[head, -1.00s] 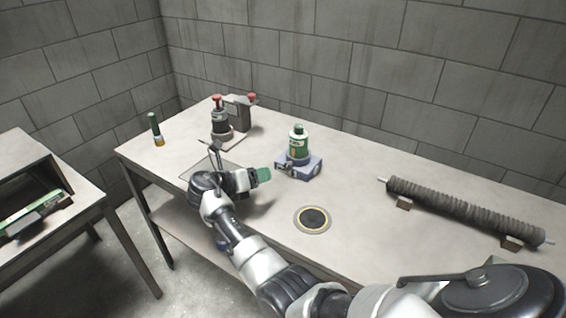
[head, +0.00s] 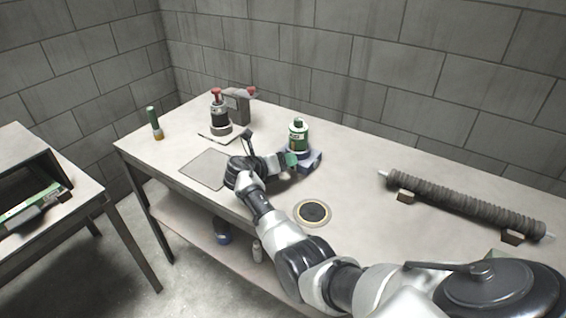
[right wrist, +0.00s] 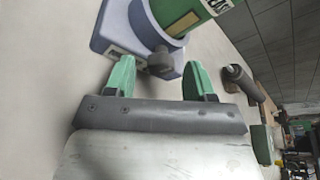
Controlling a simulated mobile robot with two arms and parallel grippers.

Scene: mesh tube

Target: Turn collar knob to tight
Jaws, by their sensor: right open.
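A green canister with a white label (head: 298,136) stands upright in a blue collar base (head: 312,160) on the bench. It also shows in the right wrist view, with the green canister (right wrist: 190,14) at the top and the blue base (right wrist: 113,28) beneath it. A dark grey collar knob (right wrist: 161,62) sticks out of the collar. My right gripper (right wrist: 160,78) has green fingertips. It is open, and the knob lies between and just beyond the tips, seemingly untouched. In the head view my right gripper (head: 291,160) hides the front of the base and the knob. My left gripper is not in view.
A round dark-centred disc (head: 312,212) lies right of my arm. A ribbed mesh tube (head: 465,203) rests on blocks at the right.

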